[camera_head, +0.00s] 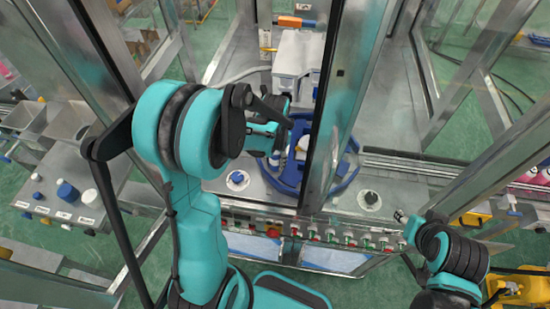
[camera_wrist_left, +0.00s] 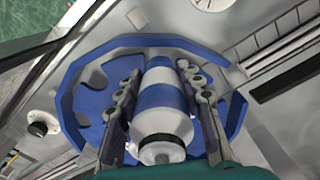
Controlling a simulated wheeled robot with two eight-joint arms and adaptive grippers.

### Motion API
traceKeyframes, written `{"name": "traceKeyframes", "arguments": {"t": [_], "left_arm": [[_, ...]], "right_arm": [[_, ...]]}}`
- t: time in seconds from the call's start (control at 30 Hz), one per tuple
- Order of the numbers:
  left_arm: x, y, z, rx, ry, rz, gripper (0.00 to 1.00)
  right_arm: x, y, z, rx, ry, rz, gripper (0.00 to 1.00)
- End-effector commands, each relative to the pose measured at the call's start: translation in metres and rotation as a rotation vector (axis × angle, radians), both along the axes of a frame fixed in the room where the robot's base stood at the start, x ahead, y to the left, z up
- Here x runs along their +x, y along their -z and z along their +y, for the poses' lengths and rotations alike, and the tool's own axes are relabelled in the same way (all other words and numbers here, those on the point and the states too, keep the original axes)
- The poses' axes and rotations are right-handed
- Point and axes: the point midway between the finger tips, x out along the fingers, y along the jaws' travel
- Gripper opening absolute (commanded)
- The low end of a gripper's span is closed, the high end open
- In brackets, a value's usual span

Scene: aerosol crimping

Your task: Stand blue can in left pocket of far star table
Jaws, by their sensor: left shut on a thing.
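The blue can, white with blue bands (camera_wrist_left: 162,97), is between the two fingers of my left gripper (camera_wrist_left: 160,73), which is shut on it. Its white end faces the wrist camera. Behind it lies the blue star table with a raised rim (camera_wrist_left: 88,62); a pocket cut-out shows left of the can. In the head view the star table (camera_head: 284,182) is partly hidden by a metal post, and my left gripper (camera_head: 282,132) reaches over it. Whether the can touches the table is unclear. My right gripper (camera_head: 401,216) is small at the lower right, its opening unclear.
A metal post (camera_head: 342,100) rises close beside my left gripper. White boxes (camera_head: 297,55) stand behind. A bench with bottles (camera_head: 66,190) is at left.

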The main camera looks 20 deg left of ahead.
Motion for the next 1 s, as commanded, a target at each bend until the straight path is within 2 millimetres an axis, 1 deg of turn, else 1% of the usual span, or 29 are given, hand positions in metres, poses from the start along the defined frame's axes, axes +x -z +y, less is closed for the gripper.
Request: {"name": "traceKeyframes", "arguments": {"t": [0.03, 0.1, 0.4, 0.63, 1.0], "left_arm": [[0.0002, 0.0038, 0.0000, 0.000, 0.000, 0.000, 0.09], [0.0002, 0.0053, 0.0000, 0.000, 0.000, 0.000, 0.09], [0.0001, 0.0050, 0.0000, 0.000, 0.000, 0.000, 0.09], [-0.0020, 0.0082, 0.0002, 0.000, 0.000, 0.000, 0.09], [-0.0020, 0.0090, 0.0002, 0.000, 0.000, 0.000, 0.09]], "right_arm": [[0.0000, 0.0029, 0.0000, 0.000, 0.000, 0.000, 0.40], [0.0000, 0.0036, 0.0000, 0.000, 0.000, 0.000, 0.40], [0.0001, 0.0030, 0.0000, 0.000, 0.000, 0.000, 0.40], [0.0000, 0.0086, 0.0000, 0.000, 0.000, 0.000, 0.40], [0.0001, 0.0095, 0.0000, 0.000, 0.000, 0.000, 0.40]]}}
